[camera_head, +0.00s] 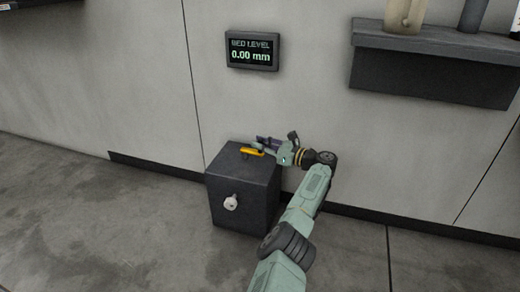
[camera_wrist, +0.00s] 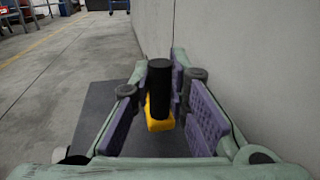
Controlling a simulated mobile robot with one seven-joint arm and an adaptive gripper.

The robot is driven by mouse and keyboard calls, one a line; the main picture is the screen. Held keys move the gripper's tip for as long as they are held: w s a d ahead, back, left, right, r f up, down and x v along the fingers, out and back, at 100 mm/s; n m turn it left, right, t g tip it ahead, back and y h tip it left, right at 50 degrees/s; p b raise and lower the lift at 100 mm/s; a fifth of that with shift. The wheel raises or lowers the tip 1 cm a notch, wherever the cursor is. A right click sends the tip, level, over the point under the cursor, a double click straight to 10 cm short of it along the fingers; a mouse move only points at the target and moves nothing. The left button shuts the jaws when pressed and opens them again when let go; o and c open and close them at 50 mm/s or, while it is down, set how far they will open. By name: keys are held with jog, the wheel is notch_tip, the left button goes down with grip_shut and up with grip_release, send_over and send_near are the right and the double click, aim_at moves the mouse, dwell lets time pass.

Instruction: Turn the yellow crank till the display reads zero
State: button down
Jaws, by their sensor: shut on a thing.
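The display (camera_head: 252,51) on the wall reads "BED LEVEL 0.00 mm" in lit figures. The yellow crank (camera_head: 252,152) lies on top of a dark box (camera_head: 242,190). In the wrist view the crank's yellow arm (camera_wrist: 158,122) shows below an upright black handle (camera_wrist: 160,88). My gripper (camera_head: 262,144) is at the crank, reaching in from the right. Part of the crank is hidden by the fingers in the head view.
A pale knob (camera_head: 231,203) sticks out of the box's front face. The wall (camera_head: 150,90) is close behind the box. A dark shelf (camera_head: 435,65) with several items hangs at the upper right. The floor (camera_head: 90,220) to the left is clear.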

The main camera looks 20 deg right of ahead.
jog(key=shift+w+a, duration=0.1)
dwell(0.5)
jog(key=c, duration=1.5)
grip_release()
jog(key=shift+c, duration=0.2)
jog(key=v, duration=0.7)
jog(key=shift+d, duration=0.3)
